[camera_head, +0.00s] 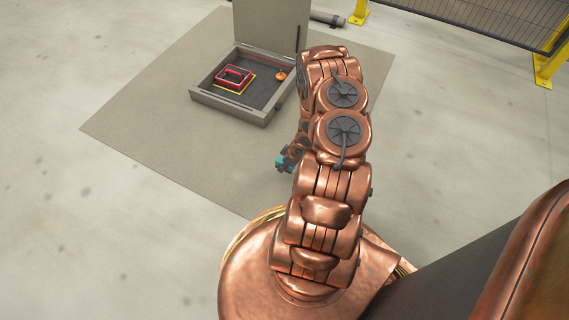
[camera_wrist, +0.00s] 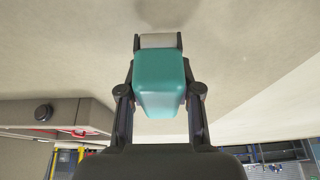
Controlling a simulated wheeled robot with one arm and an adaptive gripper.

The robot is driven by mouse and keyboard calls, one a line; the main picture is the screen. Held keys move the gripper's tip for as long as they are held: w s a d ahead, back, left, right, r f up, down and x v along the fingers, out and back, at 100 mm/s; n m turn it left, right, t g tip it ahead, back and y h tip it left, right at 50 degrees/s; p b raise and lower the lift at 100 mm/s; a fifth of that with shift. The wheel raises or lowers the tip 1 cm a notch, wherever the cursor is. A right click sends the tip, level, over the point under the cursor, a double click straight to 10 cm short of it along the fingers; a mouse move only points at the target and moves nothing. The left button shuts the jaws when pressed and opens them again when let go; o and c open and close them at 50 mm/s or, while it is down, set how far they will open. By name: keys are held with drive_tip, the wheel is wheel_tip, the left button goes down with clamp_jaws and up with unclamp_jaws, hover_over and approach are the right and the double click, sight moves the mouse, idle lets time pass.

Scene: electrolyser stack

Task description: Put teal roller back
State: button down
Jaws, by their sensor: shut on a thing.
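The teal roller (camera_wrist: 159,84) fills the middle of the wrist view, between the two fingers of my gripper (camera_wrist: 159,95). My gripper is shut on it. A pale grey part (camera_wrist: 158,41) shows at its far end. In the head view only a small teal piece of the roller (camera_head: 282,164) shows; my copper arm hides the rest of it and most of the gripper. The roller is held to the right of and nearer than an open grey case (camera_head: 213,101), apart from it.
The case stands on a beige mat (camera_head: 150,120) with its lid (camera_head: 268,25) upright. Inside are a red-framed item (camera_head: 234,76) on a yellow-edged patch and a small orange item (camera_head: 281,76). Yellow posts and a mesh fence (camera_head: 480,15) stand behind. The floor at left is clear.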

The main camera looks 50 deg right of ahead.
drive_tip(key=shift+w+d+f, duration=0.15)
drive_tip(key=shift+w+d, duration=0.95)
drive_tip(key=shift+d, duration=0.15)
drive_tip(key=shift+f+b, duration=1.15)
drive_tip(key=shift+f, duration=0.55)
drive_tip(key=shift+f, duration=0.15)
drive_tip(key=c, duration=0.8)
unclamp_jaws()
